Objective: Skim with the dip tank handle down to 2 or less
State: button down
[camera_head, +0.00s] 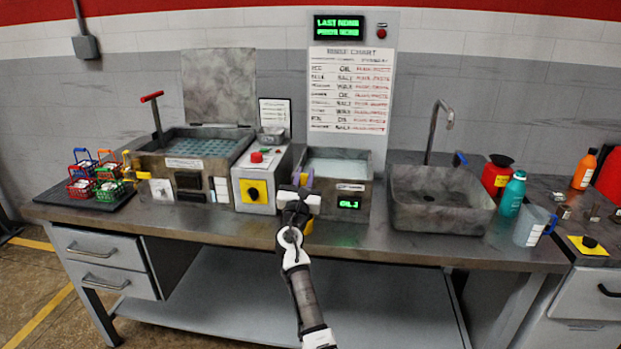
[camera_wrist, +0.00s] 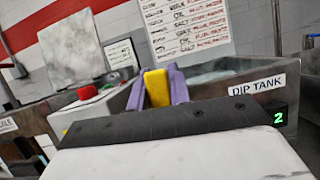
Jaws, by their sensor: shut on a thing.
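My gripper (camera_head: 306,180) is at the tank's left front corner. In the wrist view its purple fingers (camera_wrist: 163,86) are shut on the yellow dip tank handle (camera_wrist: 156,87), one finger on each side. The lower part of the handle is hidden behind my gripper body.
A larger tank (camera_head: 190,149) with a red-tipped lever is farther left, beside small wire baskets (camera_head: 97,178). A sink (camera_head: 440,200) and bottles (camera_head: 512,192) are on the right.

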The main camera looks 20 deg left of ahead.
jog(key=shift+a+n+y, duration=0.2)
jog(key=shift+n+y, duration=0.2)
jog(key=shift+n, duration=0.2)
jog(key=c, duration=1.3)
grip_release()
jog(key=b+v, duration=0.1)
jog(key=v, duration=1.3)
jog(key=shift+r, duration=0.1)
